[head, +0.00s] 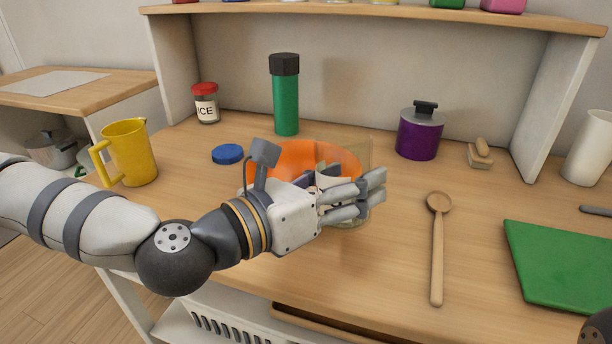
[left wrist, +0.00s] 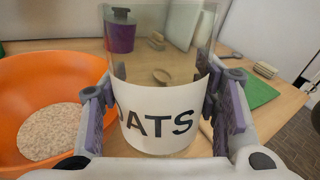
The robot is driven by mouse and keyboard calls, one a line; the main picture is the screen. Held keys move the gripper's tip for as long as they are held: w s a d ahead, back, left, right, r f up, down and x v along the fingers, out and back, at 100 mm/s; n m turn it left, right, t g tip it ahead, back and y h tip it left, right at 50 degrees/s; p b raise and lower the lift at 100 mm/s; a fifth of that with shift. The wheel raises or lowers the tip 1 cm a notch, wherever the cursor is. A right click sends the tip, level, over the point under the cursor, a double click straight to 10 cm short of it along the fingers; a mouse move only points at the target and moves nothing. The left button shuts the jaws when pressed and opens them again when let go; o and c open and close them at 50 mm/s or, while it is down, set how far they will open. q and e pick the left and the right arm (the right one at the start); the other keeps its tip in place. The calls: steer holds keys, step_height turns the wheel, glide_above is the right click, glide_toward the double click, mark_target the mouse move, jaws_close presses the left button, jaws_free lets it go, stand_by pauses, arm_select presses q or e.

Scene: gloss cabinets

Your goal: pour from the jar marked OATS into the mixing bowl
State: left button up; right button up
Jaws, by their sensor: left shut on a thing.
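The glass OATS jar (left wrist: 155,120) stands between the fingers of my left gripper (head: 378,190), which is shut on it. The jar looks about upright, its white label facing the wrist camera. The glass above the label is clear and see-through; what is behind the label is hidden. In the head view the gripper hides much of the jar (head: 352,221). The orange mixing bowl (head: 290,155) is just behind and left of the jar. In the left wrist view the bowl (left wrist: 50,75) holds a pale, grainy heap (left wrist: 50,132). My right gripper is out of view.
A blue lid (head: 227,154), yellow jug (head: 130,152), green bottle (head: 285,100) and red-lidded jar (head: 206,104) stand left and behind. A purple pot (head: 420,133), wooden spoon (head: 437,245) and green board (head: 565,265) are to the right. The shelf (head: 380,12) overhangs the back.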

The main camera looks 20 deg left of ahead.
arm_select(q)
steer(key=shift+s+d+f+m+t+b, duration=0.15)
steer(key=shift+s+d+f+m+b, duration=0.1)
steer(key=shift+f+m, duration=0.2)
steer(key=shift+s+d+f+m+t+b, duration=0.15)
steer(key=shift+s+f+m+b, duration=0.05)
steer(key=shift+f+m, duration=0.2)
steer(key=shift+s+d+m, duration=0.1)
steer(key=shift+s+m, duration=0.05)
steer(key=shift+m, duration=0.2)
steer(key=shift+r, duration=0.35)
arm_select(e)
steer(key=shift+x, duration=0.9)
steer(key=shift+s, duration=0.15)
arm_select(q)
steer(key=shift+r+p, duration=1.15)
steer(key=shift+r, duration=0.55)
steer(key=shift+f, duration=0.25)
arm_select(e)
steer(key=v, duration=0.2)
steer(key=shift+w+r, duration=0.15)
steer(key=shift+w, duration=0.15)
